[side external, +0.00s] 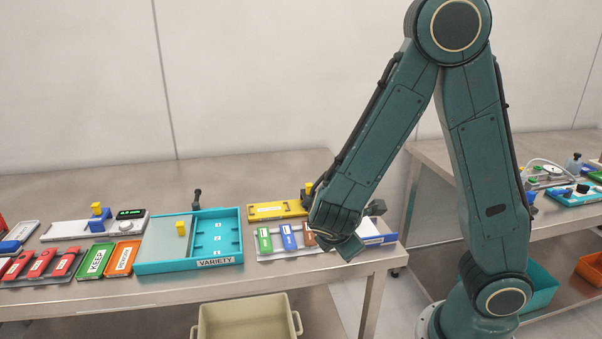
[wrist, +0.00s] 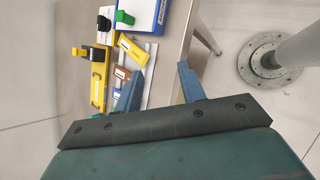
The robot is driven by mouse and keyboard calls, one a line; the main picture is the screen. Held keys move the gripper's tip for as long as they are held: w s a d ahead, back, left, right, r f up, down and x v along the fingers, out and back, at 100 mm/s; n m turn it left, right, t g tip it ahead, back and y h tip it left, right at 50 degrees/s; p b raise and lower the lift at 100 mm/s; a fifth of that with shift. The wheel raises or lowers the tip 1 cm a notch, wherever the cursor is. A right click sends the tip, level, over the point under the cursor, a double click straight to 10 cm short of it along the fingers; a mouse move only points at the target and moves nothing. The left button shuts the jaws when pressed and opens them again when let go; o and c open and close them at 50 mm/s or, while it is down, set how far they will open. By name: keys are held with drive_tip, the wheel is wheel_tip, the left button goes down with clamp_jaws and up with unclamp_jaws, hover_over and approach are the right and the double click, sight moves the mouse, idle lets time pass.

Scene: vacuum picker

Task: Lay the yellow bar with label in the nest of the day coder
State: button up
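The yellow bar with a white label (wrist: 133,49) lies at the end of a row of coloured bars on a grey rack in the wrist view; my arm hides it in the side view. A long yellow fixture (side external: 277,210) with an upright yellow block stands behind the rack and appears to be the day coder. In the wrist view, this fixture (wrist: 98,93) is at the left with dark parts; its nest is not clear. My gripper (wrist: 160,80) is open and empty, its two blue fingers apart. It is above the table's right end in the side view (side external: 364,228).
Green (side external: 264,240), blue (side external: 288,236) and brown bars share the rack. A blue-and-white tray (wrist: 152,12) with a green block is beside it. The turquoise VARIETY box (side external: 190,266) stands left. The table edge is close to my gripper.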

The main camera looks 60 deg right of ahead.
drive_tip(key=w+f+n+t+h, duration=0.1)
drive_tip(key=n, duration=0.2)
drive_tip(key=w+f+n+t+h, duration=0.1)
drive_tip(key=n, duration=0.2)
drive_tip(key=w+f+n+t+h, duration=0.1)
drive_tip(key=n+h, duration=0.1)
drive_tip(key=n, duration=0.2)
drive_tip(key=shift+w+f, duration=0.15)
drive_tip(key=shift+w, duration=0.05)
drive_tip(key=shift+x, duration=4.3)
drive_tip(key=shift+w, duration=0.15)
drive_tip(key=shift+x, duration=2.55)
drive_tip(key=c, duration=0.8)
